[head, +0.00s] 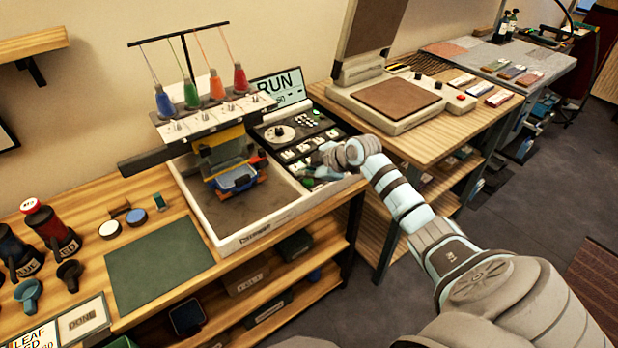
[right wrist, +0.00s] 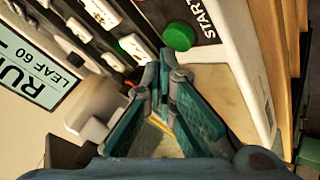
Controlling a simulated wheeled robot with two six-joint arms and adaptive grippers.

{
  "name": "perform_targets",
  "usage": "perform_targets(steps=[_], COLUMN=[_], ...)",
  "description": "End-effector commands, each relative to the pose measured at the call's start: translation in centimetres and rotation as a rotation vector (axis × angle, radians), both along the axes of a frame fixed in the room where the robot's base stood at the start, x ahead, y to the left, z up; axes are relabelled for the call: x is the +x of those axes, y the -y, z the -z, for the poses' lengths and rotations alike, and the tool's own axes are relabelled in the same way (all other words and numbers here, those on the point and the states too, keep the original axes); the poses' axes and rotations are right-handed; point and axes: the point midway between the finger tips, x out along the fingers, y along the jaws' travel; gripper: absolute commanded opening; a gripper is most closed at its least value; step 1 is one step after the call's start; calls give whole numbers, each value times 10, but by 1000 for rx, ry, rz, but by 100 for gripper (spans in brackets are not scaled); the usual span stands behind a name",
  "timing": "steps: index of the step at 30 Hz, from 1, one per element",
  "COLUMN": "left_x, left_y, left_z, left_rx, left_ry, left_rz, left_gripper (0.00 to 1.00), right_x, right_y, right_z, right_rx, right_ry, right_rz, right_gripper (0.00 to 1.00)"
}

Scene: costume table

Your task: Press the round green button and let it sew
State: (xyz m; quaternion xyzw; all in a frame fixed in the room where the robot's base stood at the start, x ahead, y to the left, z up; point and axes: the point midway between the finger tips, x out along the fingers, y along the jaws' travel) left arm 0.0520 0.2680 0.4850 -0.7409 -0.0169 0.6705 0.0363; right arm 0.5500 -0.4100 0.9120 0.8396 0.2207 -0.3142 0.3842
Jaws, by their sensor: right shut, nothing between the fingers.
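The round green button (right wrist: 178,37) sits on the embroidery machine's panel beside the word START in the right wrist view. My right gripper (right wrist: 165,75) is shut and empty, its fingertips just short of the button in that picture; I cannot tell whether they touch it. In the head view my right gripper (head: 322,168) is over the right end of the control panel, and I cannot pick out the button clearly there. The embroidery machine (head: 212,118) carries several coloured thread cones and a blue hoop (head: 237,180) under its head. Its screen (head: 281,86) reads RUN, and LEAF 60 in the wrist view.
A dial (head: 279,132) and several switches share the panel with the button. A heat press (head: 395,103) stands on the table to the right. A green mat (head: 160,262), cups and jars lie on the left of the wooden table.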

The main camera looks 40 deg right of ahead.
Motion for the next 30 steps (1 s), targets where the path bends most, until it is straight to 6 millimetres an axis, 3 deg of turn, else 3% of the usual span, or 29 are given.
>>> perform_targets(steps=[13, 25, 30], left_x=[0, 0, 0], left_y=[0, 0, 0], left_z=[-7, -46, -53], left_rx=[0, 0, 0], left_ry=[0, 0, 0], left_rz=[0, 0, 0], left_gripper=[45, 45, 45], right_x=[0, 0, 0], right_y=[0, 0, 0], right_z=[-8, -49, -57], right_rx=[0, 0, 0], right_ry=[0, 1, 1], right_rz=[0, 1, 1], right_gripper=[0, 0, 0])
